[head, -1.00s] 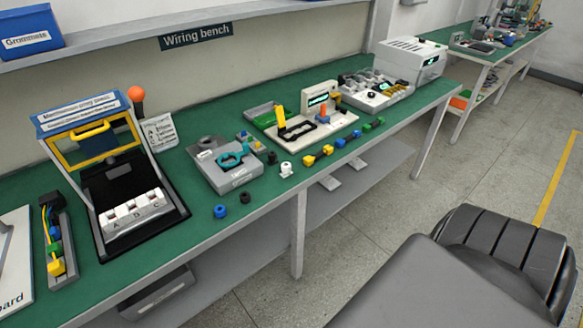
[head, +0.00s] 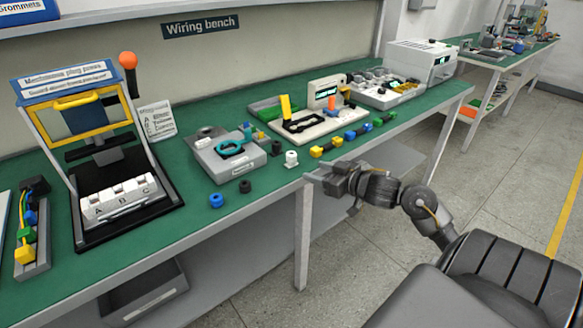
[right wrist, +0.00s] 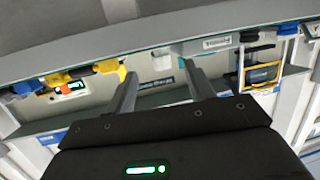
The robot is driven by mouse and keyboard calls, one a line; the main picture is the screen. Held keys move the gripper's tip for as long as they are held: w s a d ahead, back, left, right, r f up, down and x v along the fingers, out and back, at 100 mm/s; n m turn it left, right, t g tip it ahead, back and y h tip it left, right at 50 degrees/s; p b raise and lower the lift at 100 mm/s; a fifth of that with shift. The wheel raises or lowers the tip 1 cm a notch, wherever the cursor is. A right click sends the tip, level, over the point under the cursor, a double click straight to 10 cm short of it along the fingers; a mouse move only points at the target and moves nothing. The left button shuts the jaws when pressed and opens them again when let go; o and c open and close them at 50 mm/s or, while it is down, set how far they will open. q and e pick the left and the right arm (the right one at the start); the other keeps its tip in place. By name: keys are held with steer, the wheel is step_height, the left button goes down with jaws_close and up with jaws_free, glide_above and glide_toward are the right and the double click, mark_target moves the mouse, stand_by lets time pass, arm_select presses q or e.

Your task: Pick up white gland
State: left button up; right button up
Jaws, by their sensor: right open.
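The white gland (head: 291,158) stands upright on the green bench top near its front edge, between a black gland (head: 276,148) and the yellow connectors (head: 322,149). My right gripper (head: 322,177) is at the bench's front edge, just right of and in front of the white gland, not touching it. In the right wrist view its two fingers (right wrist: 160,75) are spread with nothing between them. My left gripper is not in view.
A blue gland (head: 216,200) and another black gland (head: 245,186) stand to the left. A grey fixture with a teal ring (head: 228,165) is behind them. A press (head: 105,150) stands further left. The bench leg (head: 304,235) is below my gripper. The floor in front is open.

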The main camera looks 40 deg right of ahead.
mark_target(295, 158)
steer(key=shift+y, duration=0.3)
steer(key=x, duration=0.3)
steer(key=r+x, duration=0.1)
steer(key=x, duration=0.2)
steer(key=r+b+x, duration=0.1)
steer(key=x, duration=0.2)
steer(key=shift+w+d, duration=0.2)
steer(key=shift+w, duration=0.9)
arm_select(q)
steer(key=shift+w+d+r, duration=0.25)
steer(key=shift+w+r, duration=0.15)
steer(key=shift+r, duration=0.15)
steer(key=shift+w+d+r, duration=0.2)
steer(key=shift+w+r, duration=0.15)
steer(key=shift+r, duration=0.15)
arm_select(e)
steer(key=c, duration=1)
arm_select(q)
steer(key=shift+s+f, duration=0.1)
arm_select(e)
steer(key=shift+c, duration=0.2)
steer(key=shift+r, duration=0.1)
